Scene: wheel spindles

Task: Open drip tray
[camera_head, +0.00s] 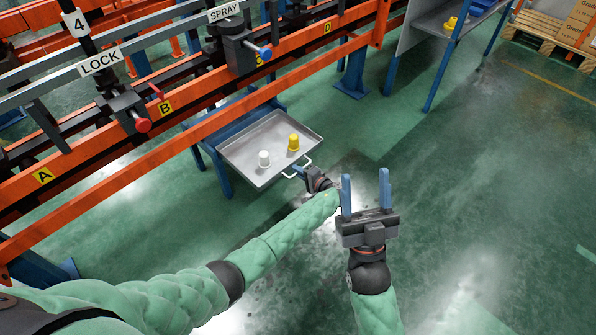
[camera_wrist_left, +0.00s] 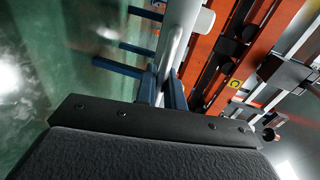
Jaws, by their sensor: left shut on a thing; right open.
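The drip tray (camera_head: 262,133) is a shallow grey metal pan that sticks out from under the orange rail, with a light handle (camera_head: 296,169) on its near edge. My left gripper (camera_head: 301,172) is at that handle and shut on it; its fingers are small and partly hidden in the head view. In the left wrist view a grey bar, the handle (camera_wrist_left: 172,55), runs between the blue fingers of my left gripper (camera_wrist_left: 162,92). My right gripper (camera_head: 366,190) is open and empty, fingers apart, to the right of the tray.
A white cup-like piece (camera_head: 264,159) and a yellow one (camera_head: 293,142) stand in the tray. The orange rail (camera_head: 185,143) carries the LOCK (camera_head: 101,62) and SPRAY (camera_head: 225,11) stations. A blue-legged table (camera_head: 445,70) stands at the back. The green floor on the right is clear.

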